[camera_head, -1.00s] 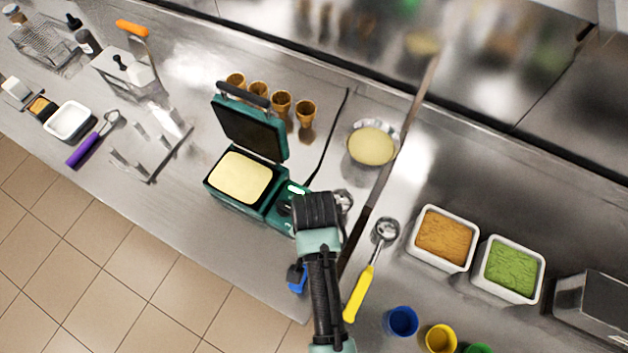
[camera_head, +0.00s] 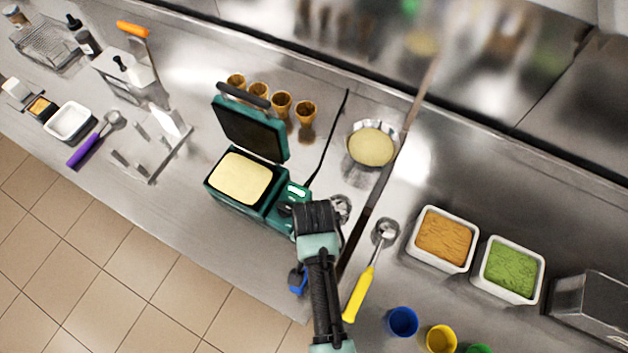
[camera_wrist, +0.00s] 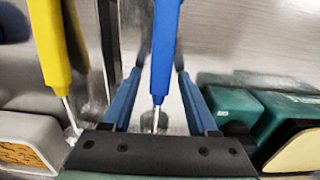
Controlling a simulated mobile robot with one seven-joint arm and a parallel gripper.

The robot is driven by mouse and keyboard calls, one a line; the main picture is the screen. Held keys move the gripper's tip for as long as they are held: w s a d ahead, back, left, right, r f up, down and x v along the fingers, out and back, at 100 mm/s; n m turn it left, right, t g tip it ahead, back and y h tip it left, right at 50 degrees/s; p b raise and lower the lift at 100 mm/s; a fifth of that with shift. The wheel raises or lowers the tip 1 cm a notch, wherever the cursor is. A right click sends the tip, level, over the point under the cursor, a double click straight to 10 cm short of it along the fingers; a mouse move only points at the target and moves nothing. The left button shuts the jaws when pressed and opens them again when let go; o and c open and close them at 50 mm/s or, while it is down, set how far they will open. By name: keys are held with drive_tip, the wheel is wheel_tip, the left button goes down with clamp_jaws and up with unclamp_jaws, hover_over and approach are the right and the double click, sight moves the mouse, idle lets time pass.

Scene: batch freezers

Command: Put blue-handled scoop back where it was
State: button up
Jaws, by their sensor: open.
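In the wrist view the blue handle (camera_wrist: 166,45) runs between the two blue fingers of my gripper (camera_wrist: 159,75). The fingers are open, with a gap on each side of the scoop. In the head view my arm hides the fingers.
The waffle maker (camera_head: 240,180) stands open with batter, close left of my wrist. A yellow-handled scoop (camera_head: 360,290) lies close right, past the counter seam.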

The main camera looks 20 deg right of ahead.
drive_tip(key=shift+r, duration=0.1)
wheel_tip(320, 180, up, 12)
drive_tip(key=w+a+r+n+t+h, duration=0.1)
drive_tip(key=w+r+n+t, duration=0.2)
drive_tip(key=w+r+t, duration=0.65)
drive_tip(key=w+r+n+t+h, duration=0.15)
drive_tip(key=w+r+t, duration=0.25)
drive_tip(key=w+r, duration=1)
drive_tip(key=s+a+r+n+t, duration=0.2)
drive_tip(key=r+t, duration=0.1)
drive_tip(key=r, duration=0.7)
drive_tip(key=s+a+r+n+t, duration=0.1)
drive_tip(key=s+a+r+t, duration=0.15)
drive_tip(key=r, duration=0.75)
drive_tip(key=s+a+r+n+t+y, duration=0.1)
drive_tip(key=s+r+t, duration=0.3)
drive_tip(key=r, duration=0.6)
drive_tip(key=s+a+r+n+t+y, duration=0.1)
drive_tip(key=s+r+t, duration=0.3)
drive_tip(key=s+r, duration=0.4)
wheel_tip(320, 180, up, 2)
drive_tip(key=shift+a+r+n+b, duration=0.1)
drive_tip(key=shift+a+n+b, duration=0.3)
drive_tip(key=shift+a, duration=0.25)
